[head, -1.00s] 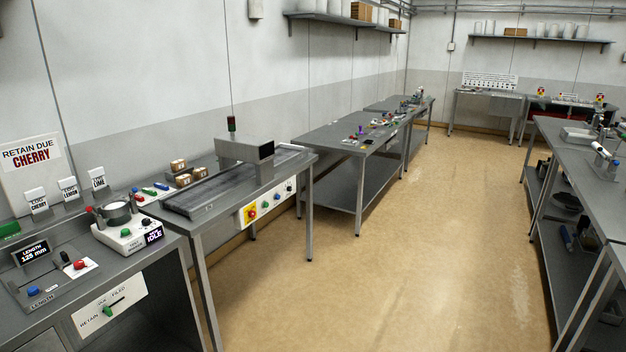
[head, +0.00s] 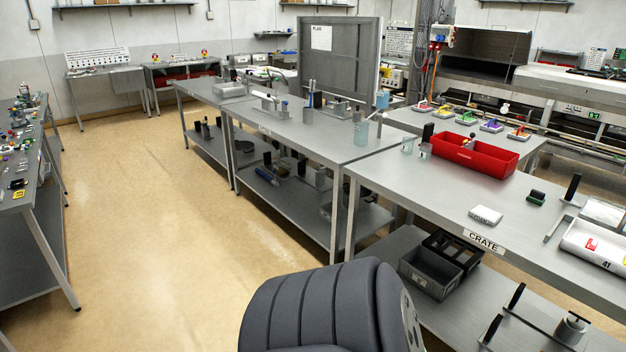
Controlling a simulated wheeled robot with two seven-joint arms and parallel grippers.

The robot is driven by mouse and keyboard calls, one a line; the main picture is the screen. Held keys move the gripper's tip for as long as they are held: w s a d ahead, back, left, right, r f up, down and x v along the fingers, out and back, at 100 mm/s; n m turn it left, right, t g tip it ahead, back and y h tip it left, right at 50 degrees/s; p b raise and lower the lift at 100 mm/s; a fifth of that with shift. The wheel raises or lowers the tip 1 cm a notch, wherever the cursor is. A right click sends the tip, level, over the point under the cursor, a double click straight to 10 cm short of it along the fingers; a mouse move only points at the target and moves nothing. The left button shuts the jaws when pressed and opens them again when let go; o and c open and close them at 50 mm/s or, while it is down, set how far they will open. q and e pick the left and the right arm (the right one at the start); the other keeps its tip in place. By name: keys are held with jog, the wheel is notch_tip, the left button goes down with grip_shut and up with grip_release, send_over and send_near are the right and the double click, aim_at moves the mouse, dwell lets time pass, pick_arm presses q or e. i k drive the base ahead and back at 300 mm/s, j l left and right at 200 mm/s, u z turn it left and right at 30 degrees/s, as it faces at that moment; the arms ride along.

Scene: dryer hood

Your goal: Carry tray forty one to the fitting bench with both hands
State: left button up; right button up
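A white tray (head: 584,243) marked 41 lies on the near grey bench (head: 425,193) at the right, cut off by the right edge of the head view. A small red piece shows in it. Which bench is the fitting bench I cannot tell; no such label is readable. Neither of my grippers is in view.
The near bench carries a CRATE label, a red bin (head: 474,157), a white block (head: 485,215) and a small green-and-black item (head: 536,197). Dark crates (head: 430,280) sit on its lower shelf. Another bench (head: 25,185) stands at the left. The floor (head: 150,220) between is clear.

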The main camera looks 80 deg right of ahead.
aim_at(322, 136)
jog(key=i+z, duration=0.1)
jog(key=z, duration=1.9)
